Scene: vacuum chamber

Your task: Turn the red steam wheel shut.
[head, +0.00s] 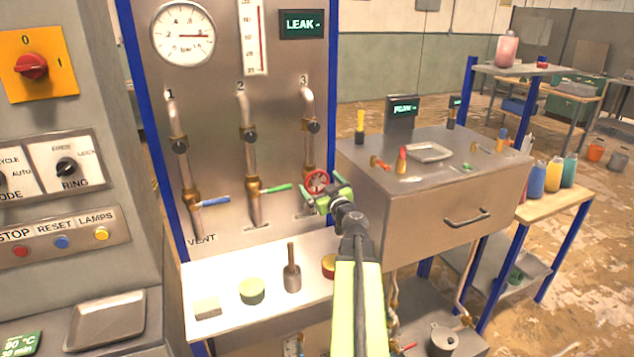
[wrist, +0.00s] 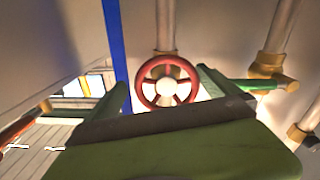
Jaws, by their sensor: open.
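The red steam wheel (head: 317,181) is a small spoked handwheel on pipe 3, low on the steel panel. In the wrist view my gripper (wrist: 162,88) is open, one green finger on each side of the wheel. I cannot tell whether either finger touches the rim.
A blue lever (head: 215,200) and a green lever (head: 278,188) stick out left of the wheel. A white shelf (head: 232,318) below holds several small items. A steel cabinet (head: 430,190) stands close on the right. A display (head: 303,24) reads LEAK.

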